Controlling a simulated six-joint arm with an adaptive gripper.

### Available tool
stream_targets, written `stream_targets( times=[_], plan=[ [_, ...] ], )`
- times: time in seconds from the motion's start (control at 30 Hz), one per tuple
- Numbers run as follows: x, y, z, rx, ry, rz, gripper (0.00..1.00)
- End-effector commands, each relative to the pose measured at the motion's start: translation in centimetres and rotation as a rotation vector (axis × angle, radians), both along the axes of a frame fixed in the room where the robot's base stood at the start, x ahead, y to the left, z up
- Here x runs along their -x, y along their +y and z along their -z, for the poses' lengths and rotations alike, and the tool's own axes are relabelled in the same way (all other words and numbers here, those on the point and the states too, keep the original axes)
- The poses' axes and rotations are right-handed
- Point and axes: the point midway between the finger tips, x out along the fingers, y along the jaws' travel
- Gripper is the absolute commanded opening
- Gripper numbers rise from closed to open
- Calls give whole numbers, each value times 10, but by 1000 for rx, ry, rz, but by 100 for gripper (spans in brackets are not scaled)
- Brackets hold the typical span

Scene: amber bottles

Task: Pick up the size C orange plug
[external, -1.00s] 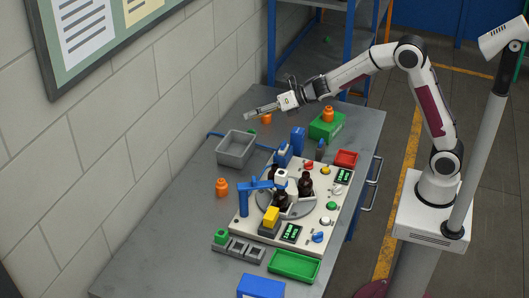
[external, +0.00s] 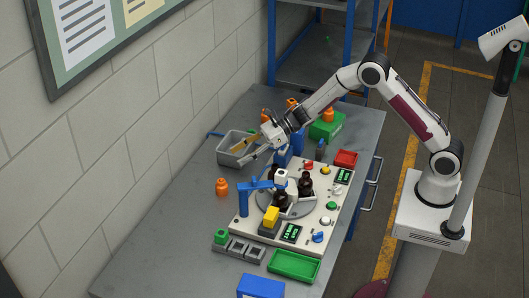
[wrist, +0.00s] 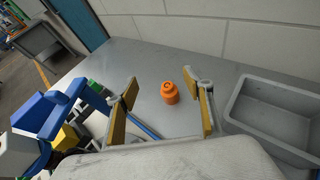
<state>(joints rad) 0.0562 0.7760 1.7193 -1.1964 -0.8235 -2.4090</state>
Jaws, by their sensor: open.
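An orange plug (external: 222,187) stands upright on the bare table, to the left of the white panel. In the wrist view the orange plug (wrist: 169,95) shows a dark mark on its top that looks like a C. My gripper (external: 242,152) is open and empty, above the table near the grey bin. In the wrist view the plug appears between the two spread fingers of my gripper (wrist: 166,100), beyond them and not touched.
The grey bin (wrist: 282,105) is right of the plug in the wrist view. The blue stand (external: 245,190) and white panel with dark bottles are on the other side. More orange plugs are farther back, one on a green box (external: 326,128). Table around the plug is clear.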

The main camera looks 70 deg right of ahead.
Motion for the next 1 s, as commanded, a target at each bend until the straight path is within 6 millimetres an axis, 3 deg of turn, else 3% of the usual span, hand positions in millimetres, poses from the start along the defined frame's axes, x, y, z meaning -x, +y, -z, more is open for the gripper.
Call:
stream_targets(
  times=[0.37,1.0],
  plan=[
    [0,0,8,-2,3,2,52],
    [0,0,78,-1,3,3,52]
  ],
)
